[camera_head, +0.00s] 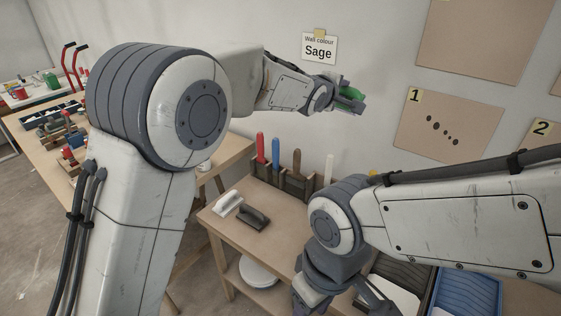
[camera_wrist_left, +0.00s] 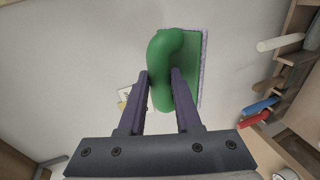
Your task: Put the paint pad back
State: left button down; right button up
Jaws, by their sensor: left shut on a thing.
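The paint pad has a green handle and shows in the head view (camera_head: 351,92). My left gripper (camera_head: 347,102) is shut on its handle, up in the air in front of the wall. In the left wrist view the green handle (camera_wrist_left: 162,65) is between the two fingers (camera_wrist_left: 161,92), and the flat pad with a pale purple edge (camera_wrist_left: 203,70) shows beyond it on the right. My right arm reaches in from the right in the head view. Its wrist is low near the bottom edge, and its fingers cannot be made out.
A wooden table (camera_head: 216,211) bears a rack with red, blue and brown handles (camera_head: 297,162), a white float (camera_head: 228,202) and a dark float (camera_head: 252,217). A Sage card (camera_head: 319,48) and boards (camera_head: 447,126) hang on the wall. Black and blue trays (camera_head: 466,296) stand lower right.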

pick_arm(q)
jog(key=s+a+f+g+y+b, duration=0.1)
jog(key=s+a+f+g+b, duration=0.15)
jog(key=f, duration=0.95)
jog(key=s+a+f+g+y+b, duration=0.1)
jog(key=s+f, duration=0.2)
jog(key=f, duration=0.9)
jog(key=s+a+f+g+b, duration=0.1)
jog(key=s+f+g+b, duration=0.15)
jog(key=f, duration=0.85)
jog(key=shift+t, duration=0.4)
jog(key=a+f, duration=0.2)
jog(key=a, duration=0.1)
jog(key=w+a+f+p, duration=0.1)
jog(key=a+f, duration=0.2)
jog(key=a, duration=0.1)
jog(key=w+a+f+p, duration=0.1)
jog(key=a+f, duration=0.1)
jog(key=a, duration=0.2)
jog(key=shift+w+f, duration=0.15)
jog(key=shift+w, duration=0.1)
jog(key=shift+a+f, duration=0.15)
jog(key=shift+f, duration=1.9)
jog(key=c, duration=0.6)
grip_release()
jog(key=shift+f, duration=0.1)
jog(key=shift+f+y, duration=0.1)
jog(key=shift+y, duration=0.2)
jog(key=shift+s, duration=0.1)
